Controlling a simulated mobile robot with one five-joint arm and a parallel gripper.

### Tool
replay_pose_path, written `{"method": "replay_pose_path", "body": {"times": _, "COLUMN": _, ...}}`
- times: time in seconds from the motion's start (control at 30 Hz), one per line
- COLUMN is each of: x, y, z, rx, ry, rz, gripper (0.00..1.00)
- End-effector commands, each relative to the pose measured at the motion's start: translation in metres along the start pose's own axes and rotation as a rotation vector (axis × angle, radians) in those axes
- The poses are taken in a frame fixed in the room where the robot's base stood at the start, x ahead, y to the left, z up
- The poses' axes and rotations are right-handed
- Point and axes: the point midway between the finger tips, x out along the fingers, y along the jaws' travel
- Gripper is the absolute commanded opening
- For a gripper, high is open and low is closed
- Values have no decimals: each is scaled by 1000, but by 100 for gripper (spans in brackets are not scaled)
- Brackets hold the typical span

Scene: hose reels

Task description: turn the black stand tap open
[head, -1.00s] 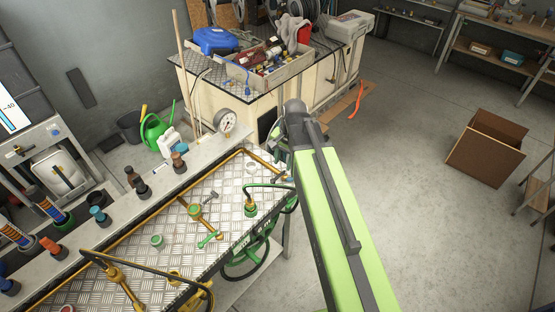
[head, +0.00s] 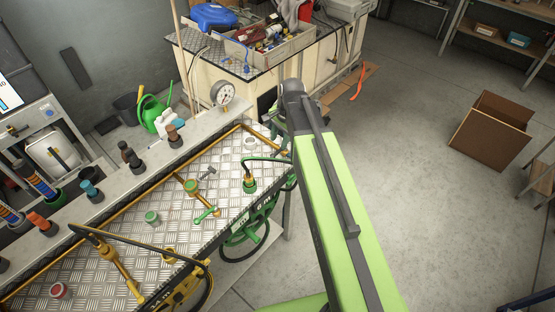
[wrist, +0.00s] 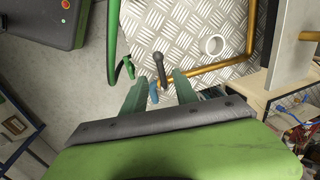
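In the wrist view a dark lever-like tap (wrist: 160,66), which I take to be the black stand tap, stands over the silver tread plate. Its lower end is at a brass pipe, beside a small blue part (wrist: 154,92). My gripper (wrist: 160,90) is open, with one green finger on each side of the lower end of the tap. The fingers look apart from it; contact cannot be told. In the head view my arm hides the gripper and most of this tap.
A white ring (wrist: 213,45) lies on the plate to the right of the tap. A green hose (wrist: 115,50) rises close by on the left. In the head view a grey-handled tap (head: 206,173) and a green tap (head: 207,214) stand further left. Open floor lies right.

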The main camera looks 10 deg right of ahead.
Motion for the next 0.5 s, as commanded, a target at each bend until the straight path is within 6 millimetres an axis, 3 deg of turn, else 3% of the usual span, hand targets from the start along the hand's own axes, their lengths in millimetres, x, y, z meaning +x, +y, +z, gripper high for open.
{"method": "replay_pose_path", "body": {"times": 0.03, "x": 23, "y": 2, "z": 0, "rx": 0, "ry": 0, "rz": 0, "gripper": 35}}
{"method": "replay_pose_path", "body": {"times": 0.2, "x": 57, "y": 2, "z": -1, "rx": 1, "ry": 0, "rz": 0, "gripper": 35}}
{"method": "replay_pose_path", "body": {"times": 0.33, "x": 72, "y": 1, "z": -1, "rx": 1, "ry": 0, "rz": 0, "gripper": 35}}
{"method": "replay_pose_path", "body": {"times": 0.5, "x": 73, "y": 0, "z": -1, "rx": 1, "ry": 0, "rz": 0, "gripper": 35}}
